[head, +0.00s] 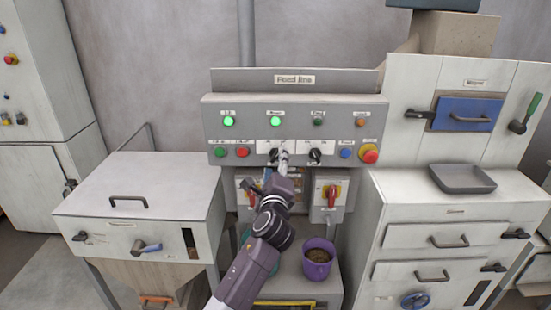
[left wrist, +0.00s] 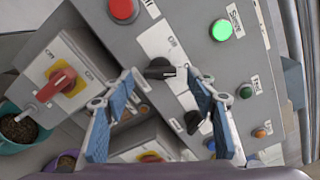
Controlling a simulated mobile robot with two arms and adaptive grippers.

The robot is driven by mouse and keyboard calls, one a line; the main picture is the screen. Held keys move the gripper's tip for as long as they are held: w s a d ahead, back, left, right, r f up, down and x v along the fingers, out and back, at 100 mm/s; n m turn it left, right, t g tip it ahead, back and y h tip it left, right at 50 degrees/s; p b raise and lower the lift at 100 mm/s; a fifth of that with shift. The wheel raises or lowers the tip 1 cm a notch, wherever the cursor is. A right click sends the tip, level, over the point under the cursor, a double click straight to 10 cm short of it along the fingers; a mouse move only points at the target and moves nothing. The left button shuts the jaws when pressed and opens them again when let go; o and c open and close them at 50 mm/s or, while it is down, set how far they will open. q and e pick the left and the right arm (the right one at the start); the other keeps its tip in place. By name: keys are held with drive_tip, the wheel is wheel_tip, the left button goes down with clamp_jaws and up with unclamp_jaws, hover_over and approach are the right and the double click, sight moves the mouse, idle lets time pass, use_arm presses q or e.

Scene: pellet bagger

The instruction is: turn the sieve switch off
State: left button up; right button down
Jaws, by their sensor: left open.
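The grey control panel (head: 292,104) marked "Feed line" carries two black rotary knobs. The left knob (head: 273,155), taken as the sieve switch, sits below a lit green lamp (head: 275,121); its label is too small to read surely. My left gripper (head: 283,150) is at the panel front, partly covering this knob. In the left wrist view, the knob (left wrist: 160,68) lies between the open blue-padded fingers (left wrist: 160,75), near their tips; contact cannot be told. The other black knob (head: 315,155) is just to the right, and also shows in the left wrist view (left wrist: 193,122). My right gripper is not visible.
Red-handled switch boxes (head: 331,194) hang below. A purple pot (head: 317,260) of pellets stands beneath. Cabinets stand on both sides; a grey tray (head: 462,178) rests on the right one.

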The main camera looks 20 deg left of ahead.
sight(275, 155)
use_arm(q)
drive_tip(key=shift+x, duration=1.25)
drive_tip(key=c, duration=1.2)
drive_tip(key=shift+o, duration=0.2)
drive_tip(key=shift+f, duration=0.1)
